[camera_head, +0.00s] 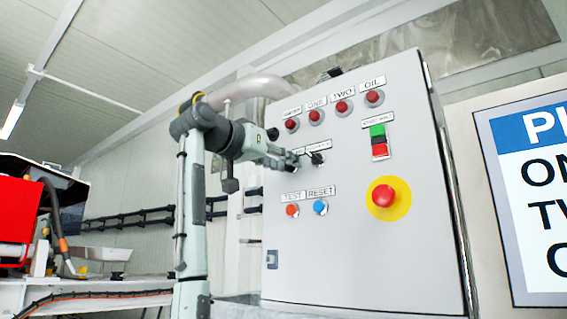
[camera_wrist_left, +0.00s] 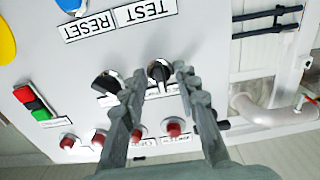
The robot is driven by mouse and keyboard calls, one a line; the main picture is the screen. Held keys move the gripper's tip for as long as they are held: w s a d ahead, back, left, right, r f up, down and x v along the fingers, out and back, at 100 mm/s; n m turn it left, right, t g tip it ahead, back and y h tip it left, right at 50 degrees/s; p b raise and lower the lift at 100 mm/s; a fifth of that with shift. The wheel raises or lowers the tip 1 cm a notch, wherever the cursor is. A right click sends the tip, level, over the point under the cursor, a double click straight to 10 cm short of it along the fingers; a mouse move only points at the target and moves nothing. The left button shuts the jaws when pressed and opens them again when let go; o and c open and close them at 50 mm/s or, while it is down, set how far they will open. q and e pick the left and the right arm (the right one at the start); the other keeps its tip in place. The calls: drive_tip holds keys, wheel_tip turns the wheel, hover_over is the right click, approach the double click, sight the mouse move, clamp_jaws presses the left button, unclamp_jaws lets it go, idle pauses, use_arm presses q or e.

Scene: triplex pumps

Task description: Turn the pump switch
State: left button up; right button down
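Two black rotary switches sit on the grey control cabinet (camera_head: 345,235). In the upside-down left wrist view, one switch (camera_wrist_left: 158,71) shows between my fingertips and the other switch (camera_wrist_left: 107,83) lies just left of them. In the head view the right-hand switch (camera_head: 317,158) shows, while the other is mostly covered by my gripper. The labels by them are too small or covered to read, so I cannot tell which is the pump switch. My left gripper (camera_head: 291,160) is open at the panel, fingers either side of one switch; contact is unclear. My right gripper is not in view.
Above the switches are several red lamps (camera_head: 343,107). Below are an orange TEST button (camera_head: 292,210) and a blue RESET button (camera_head: 320,207). To the right are green and red buttons (camera_head: 379,142) and a red emergency stop (camera_head: 384,196) on yellow.

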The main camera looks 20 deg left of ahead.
use_arm(q)
drive_tip(key=v, duration=1.2)
idle(0.3)
